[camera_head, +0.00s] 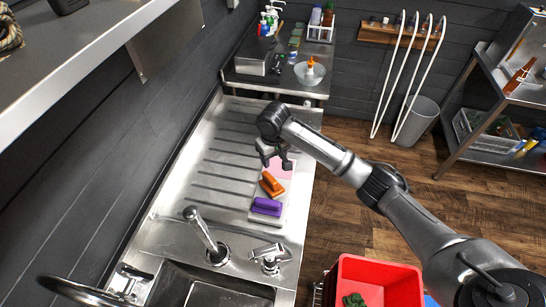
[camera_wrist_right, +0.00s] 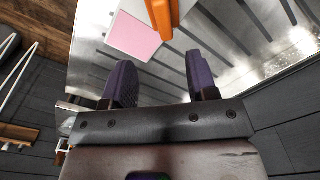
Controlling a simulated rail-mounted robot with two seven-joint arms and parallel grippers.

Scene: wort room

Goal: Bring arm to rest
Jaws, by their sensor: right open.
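My right gripper (camera_head: 276,162) is over the steel drainboard, near the pink pad (camera_head: 280,168). In the right wrist view my right gripper (camera_wrist_right: 160,85) is open with nothing between its dark fingers. The pink pad (camera_wrist_right: 134,38) and part of an orange brush (camera_wrist_right: 160,18) lie beyond the fingertips. In the head view the orange brush (camera_head: 271,184) and a purple brush (camera_head: 266,206) lie in a row with the pink pad on a pale tray (camera_head: 284,205). My left gripper is not in view.
The steel drainboard (camera_head: 215,170) has free room left of the tray. A faucet (camera_head: 205,236) and sink (camera_head: 215,290) are at the front. A red bin (camera_head: 378,280) stands on the right. A side table (camera_head: 260,82) with bottles, wall hoses and a grey bin (camera_head: 416,120) are behind.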

